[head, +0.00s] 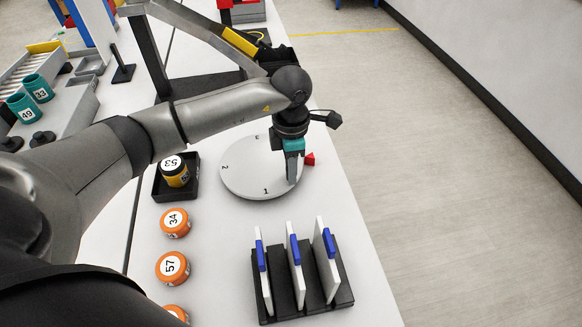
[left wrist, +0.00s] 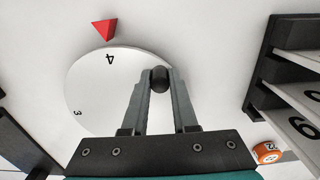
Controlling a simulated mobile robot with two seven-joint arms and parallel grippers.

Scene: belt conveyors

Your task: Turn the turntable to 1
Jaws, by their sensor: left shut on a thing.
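The white turntable (head: 245,175) is a round disc on the white table, with 1, 2 and 3 readable in the head view. A red pointer (head: 310,159) lies beside its right edge. In the left wrist view the turntable (left wrist: 105,85) shows a 4 close to the red pointer (left wrist: 103,30), and a 3 at left. My left gripper (head: 292,176) reaches down over the disc's right part. Its fingers (left wrist: 160,75) are shut on a dark round knob (left wrist: 160,80) near the disc's edge. The knob is hidden in the head view. My right gripper is out of view.
A black rack (head: 340,296) with upright white plates and blue clips stands in front of the turntable. Orange numbered jars (head: 172,267) and a yellow jar (head: 174,176) in a black tray (head: 160,193) stand at left. The floor at right is clear.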

